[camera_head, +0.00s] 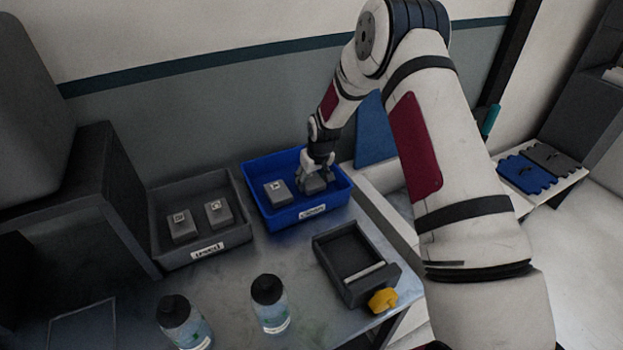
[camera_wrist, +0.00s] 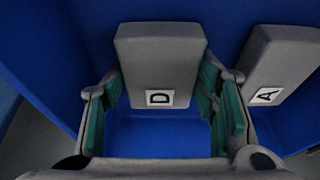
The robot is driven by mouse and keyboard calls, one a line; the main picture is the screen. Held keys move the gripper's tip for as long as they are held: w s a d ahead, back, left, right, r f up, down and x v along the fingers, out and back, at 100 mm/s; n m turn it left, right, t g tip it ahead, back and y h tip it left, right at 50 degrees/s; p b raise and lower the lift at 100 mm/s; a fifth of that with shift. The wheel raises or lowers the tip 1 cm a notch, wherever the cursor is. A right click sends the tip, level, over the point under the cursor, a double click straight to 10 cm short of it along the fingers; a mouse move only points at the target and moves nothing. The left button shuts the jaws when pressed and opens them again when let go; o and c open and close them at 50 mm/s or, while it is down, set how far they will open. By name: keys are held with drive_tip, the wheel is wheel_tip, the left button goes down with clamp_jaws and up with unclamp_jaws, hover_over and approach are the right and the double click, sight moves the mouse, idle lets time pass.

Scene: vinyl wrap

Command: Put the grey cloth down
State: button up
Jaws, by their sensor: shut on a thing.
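My gripper (camera_head: 314,176) reaches down into the blue bin (camera_head: 293,217) with the "clean" label. It is shut on a grey folded cloth, a block-like piece marked D (camera_wrist: 160,55), with the green finger pads on its two sides. In the head view this cloth (camera_head: 313,186) is partly hidden by the gripper, low inside the right part of the bin. I cannot tell whether it touches the bin floor. A second grey cloth marked A (camera_wrist: 284,66) lies beside it; in the head view it is on the left (camera_head: 278,193).
A grey bin (camera_head: 203,254) labelled "used" holds two grey cloths, left of the blue bin. A dark tray (camera_head: 348,284) with a yellow knob (camera_head: 383,300) stands in front to the right. Two bottles (camera_head: 270,305) (camera_head: 184,323) stand near the table's front.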

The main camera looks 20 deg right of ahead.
drive_tip(key=shift+f, duration=0.15)
drive_tip(key=o, duration=1.1)
drive_tip(key=shift+c, duration=0.2)
drive_tip(key=s+a+v, duration=0.2)
drive_tip(key=v, duration=2.1)
drive_tip(key=s+r+h, duration=0.1)
drive_tip(key=s+r, duration=0.9)
drive_tip(key=s, duration=0.1)
drive_tip(key=s+r+m, duration=0.1)
drive_tip(key=s+r, duration=0.1)
drive_tip(key=s, duration=0.9)
drive_tip(key=s+r+m+t, duration=0.1)
drive_tip(key=s+r, duration=0.1)
drive_tip(key=s, duration=1)
drive_tip(key=shift+d+r+t, duration=0.25)
drive_tip(key=shift+t, duration=0.05)
